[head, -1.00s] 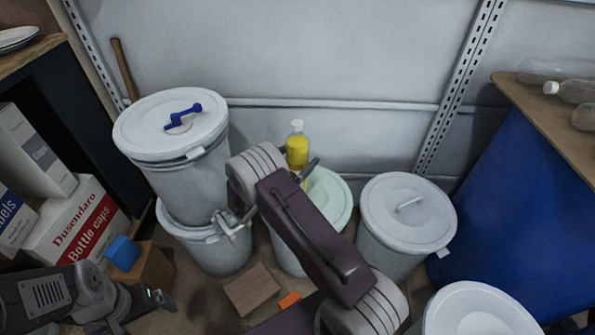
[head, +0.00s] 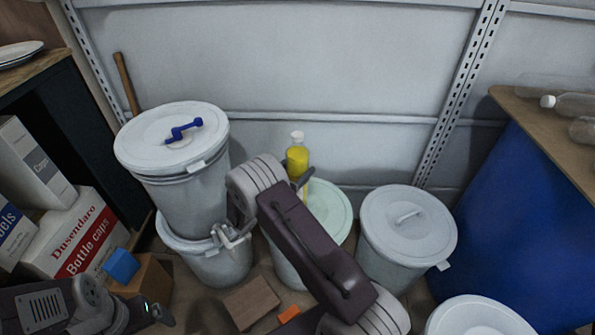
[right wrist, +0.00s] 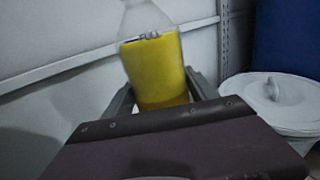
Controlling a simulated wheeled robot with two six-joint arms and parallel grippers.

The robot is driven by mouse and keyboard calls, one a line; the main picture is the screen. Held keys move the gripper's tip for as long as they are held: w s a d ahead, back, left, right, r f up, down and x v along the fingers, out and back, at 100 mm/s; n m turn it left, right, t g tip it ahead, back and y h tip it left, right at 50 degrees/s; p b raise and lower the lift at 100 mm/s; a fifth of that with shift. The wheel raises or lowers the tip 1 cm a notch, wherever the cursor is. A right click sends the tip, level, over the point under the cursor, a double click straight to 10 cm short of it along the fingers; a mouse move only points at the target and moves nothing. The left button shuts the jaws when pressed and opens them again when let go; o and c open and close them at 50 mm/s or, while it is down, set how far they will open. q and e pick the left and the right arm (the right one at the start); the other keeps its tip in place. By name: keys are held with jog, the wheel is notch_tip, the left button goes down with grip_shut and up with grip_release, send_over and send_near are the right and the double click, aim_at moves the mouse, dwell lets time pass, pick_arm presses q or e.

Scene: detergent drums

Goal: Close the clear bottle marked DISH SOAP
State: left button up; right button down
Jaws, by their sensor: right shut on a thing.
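The bottle (head: 297,160), clear with yellow contents and a pale top, stands upright behind my right arm in the head view. It also shows in the right wrist view (right wrist: 154,72), where its upper end is cut off by the frame. Its lettering is too small to read, and I cannot tell whether the pale top is a cap. My right gripper (right wrist: 165,98) is shut on the bottle, one finger at each side of its lower part. The bottle's base is hidden. My left gripper (head: 160,314) is low at the left, away from the bottle; its fingers are unclear.
A pale green-lidded drum (head: 330,208) is below the bottle. Stacked drums (head: 145,150) with a blue crank are left; a lidded drum (head: 385,228) is right. A wooden block (head: 250,302) lies on the floor. A bench (head: 545,122) with clear bottles stands right.

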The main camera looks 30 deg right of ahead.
aim_at(297, 159)
notch_tip(297, 159, up, 4)
jog(key=shift+f+p, duration=0.1)
jog(key=shift+p, duration=0.75)
jog(key=s+d+r+p, duration=0.4)
jog(key=s+d+r, duration=0.2)
jog(key=s, duration=0.3)
jog(key=shift+d+r, duration=0.3)
jog(key=shift+d, duration=0.35)
jog(key=shift+a, duration=0.1)
